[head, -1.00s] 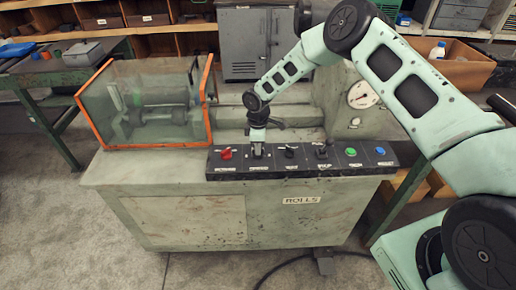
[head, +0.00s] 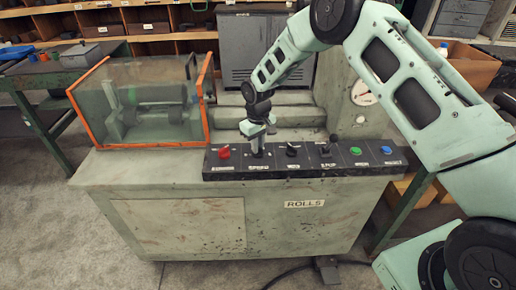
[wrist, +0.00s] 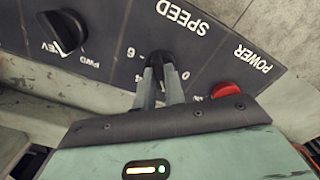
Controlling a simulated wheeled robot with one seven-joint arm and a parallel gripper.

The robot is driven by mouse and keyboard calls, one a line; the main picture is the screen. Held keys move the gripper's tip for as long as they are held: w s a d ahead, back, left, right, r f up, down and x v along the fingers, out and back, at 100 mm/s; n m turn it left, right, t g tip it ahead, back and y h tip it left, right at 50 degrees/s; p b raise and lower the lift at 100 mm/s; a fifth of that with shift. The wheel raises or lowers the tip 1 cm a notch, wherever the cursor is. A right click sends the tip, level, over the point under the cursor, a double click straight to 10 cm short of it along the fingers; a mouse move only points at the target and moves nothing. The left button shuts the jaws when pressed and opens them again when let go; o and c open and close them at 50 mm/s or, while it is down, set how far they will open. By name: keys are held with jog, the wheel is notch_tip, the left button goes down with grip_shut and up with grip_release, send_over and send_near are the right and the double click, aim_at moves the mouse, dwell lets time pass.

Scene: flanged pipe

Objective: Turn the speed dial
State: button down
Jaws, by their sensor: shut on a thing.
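The speed dial (wrist: 161,58) is a small black knob on the dark control panel, beside the white word SPEED and scale marks in the wrist view. My gripper (wrist: 160,80) points down at the panel, with its two grey fingers shut on the dial. The fingers hide much of the knob, so its pointer cannot be read. In the head view my gripper (head: 257,150) stands over the panel, between the red power knob (head: 224,152) and another black knob (head: 292,149); the dial itself is hidden there.
The panel (head: 230,172) also bears a further black control (head: 325,149), a green button (head: 356,151) and a blue button (head: 387,149). An orange-edged clear guard (head: 145,105) stands at the left. The red knob is close beside my gripper.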

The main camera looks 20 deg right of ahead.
jog(key=shift+m, duration=0.6)
jog(key=c, duration=1.5)
grip_release()
jog(key=shift+r+b, duration=0.15)
jog(key=shift+b, duration=0.15)
notch_tip(320, 180, up, 17)
jog(key=b, duration=0.2)
jog(key=shift+r+b, duration=0.1)
jog(key=shift+b, duration=0.25)
